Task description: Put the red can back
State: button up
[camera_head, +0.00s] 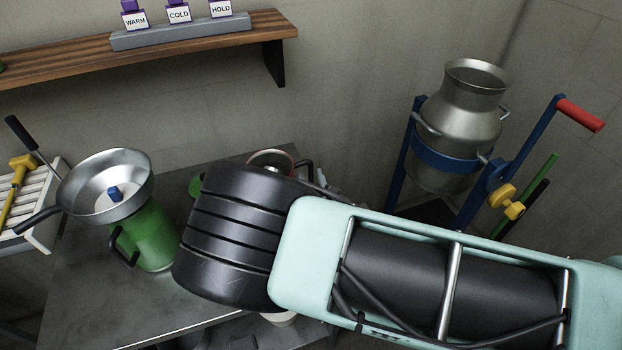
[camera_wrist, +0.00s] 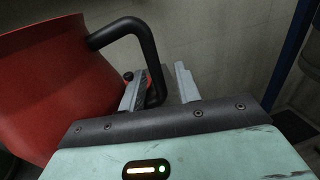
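The red can (camera_wrist: 60,90) fills the left of the wrist view, with a black loop handle (camera_wrist: 150,50) on its right side. In the head view only its rim (camera_head: 271,157) and part of the handle show behind my arm; the rest is hidden. My gripper (camera_wrist: 160,88) has its two fingers apart at the can's handle. The upright bar of the handle appears between the fingers, close to the left finger, with a gap to the right finger. In the head view my arm hides the gripper. The can's base is hidden.
A green can (camera_head: 150,236) with a steel funnel (camera_head: 105,185) on top stands on the grey table (camera_head: 85,290). A white rack (camera_head: 40,205) is at far left. A steel churn (camera_head: 460,120) hangs in a blue stand at right. A wooden shelf (camera_head: 70,60) holds labelled blocks.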

jog(key=shift+r, duration=0.1)
jog(key=s+d+b, duration=0.1)
jog(key=s+b, duration=0.2)
jog(key=s, duration=0.9)
jog(key=s+d+r+m+g+h, duration=0.35)
jog(key=d+m+g+h, duration=0.2)
jog(key=d+m, duration=0.25)
jog(key=s+d+r+m+g+h, duration=0.2)
jog(key=d+r+m+g+h, duration=0.25)
jog(key=d+m+h, duration=0.3)
jog(key=s+r+m+g+y, duration=0.3)
jog(key=s+m+g+y, duration=0.1)
jog(key=s+m+g, duration=0.35)
jog(key=s+a+r+m+y, duration=0.5)
jog(key=a+r+m+y, duration=0.1)
jog(key=r+y, duration=0.1)
jog(key=shift+s+a+y, duration=0.2)
jog(key=shift+s+y, duration=0.05)
jog(key=shift+y, duration=0.15)
jog(key=shift+g, duration=0.25)
